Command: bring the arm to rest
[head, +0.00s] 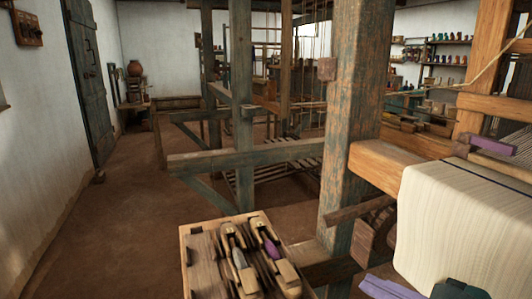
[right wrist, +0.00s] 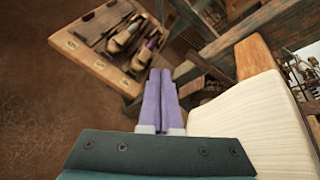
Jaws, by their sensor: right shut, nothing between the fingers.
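My right gripper (head: 385,287) shows at the bottom right of the head view, with purple fingers and a dark green body. In the right wrist view, its two fingers (right wrist: 160,85) lie together, shut, with nothing between them. It is beside the roll of cream cloth (head: 455,225) on the loom, to the cloth's left. The wooden tray (head: 188,257) with shuttles is farther left. Whether the fingers touch the cloth or the loom frame, I cannot tell. My left gripper is not in view.
A thick worn post (head: 350,120) stands between the tray and the cloth. A purple piece (head: 491,146) lies by the loom's upper edge. Blue-green beams (head: 240,155) of another loom stand behind. The brown floor (head: 110,230) at left is clear, with a door (head: 88,80) beyond.

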